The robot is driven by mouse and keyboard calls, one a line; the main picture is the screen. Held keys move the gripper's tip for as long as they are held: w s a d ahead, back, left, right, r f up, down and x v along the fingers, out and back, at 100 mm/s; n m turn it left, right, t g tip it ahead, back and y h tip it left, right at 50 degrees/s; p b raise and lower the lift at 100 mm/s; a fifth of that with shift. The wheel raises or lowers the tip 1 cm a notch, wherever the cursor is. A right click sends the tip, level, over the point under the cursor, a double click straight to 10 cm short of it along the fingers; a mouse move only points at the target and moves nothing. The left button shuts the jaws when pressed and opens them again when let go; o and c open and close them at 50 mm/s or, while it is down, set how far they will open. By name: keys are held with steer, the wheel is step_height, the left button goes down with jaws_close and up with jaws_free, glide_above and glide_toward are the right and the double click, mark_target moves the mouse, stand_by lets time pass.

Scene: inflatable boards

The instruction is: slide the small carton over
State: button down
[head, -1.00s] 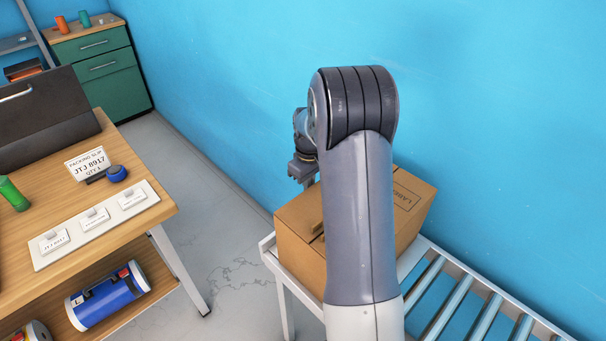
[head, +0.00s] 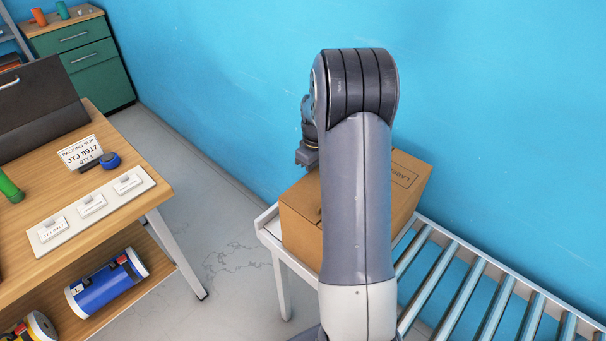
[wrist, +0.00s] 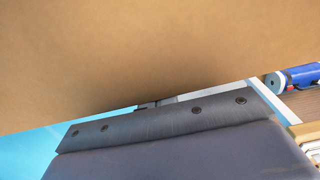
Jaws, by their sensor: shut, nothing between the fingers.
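The brown cardboard carton (head: 299,218) sits on the left end of the roller conveyor, with a printed label outline on its top right. My arm hides its middle. My gripper (head: 307,157) is at the carton's far left side, pointing down; its fingertips are hidden behind the carton and arm. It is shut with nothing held. In the wrist view a plain brown carton face (wrist: 150,50) fills the upper part, very close to the camera. Whether my gripper touches the carton cannot be seen.
The conveyor's bare rollers (head: 482,300) run free to the lower right. A blue wall stands close behind. A wooden workbench (head: 130,205) at left holds a packing slip (head: 80,152), a label strip and a blue tape roll. Bare floor lies between bench and conveyor.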

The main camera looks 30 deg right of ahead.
steer(key=s+d, duration=0.7)
steer(key=s, duration=1.3)
steer(key=s+d, duration=0.7)
steer(key=s, duration=1.3)
steer(key=s+d+b, duration=0.1)
steer(key=s+d, duration=0.7)
steer(key=s, duration=1.2)
steer(key=shift+s, duration=0.25)
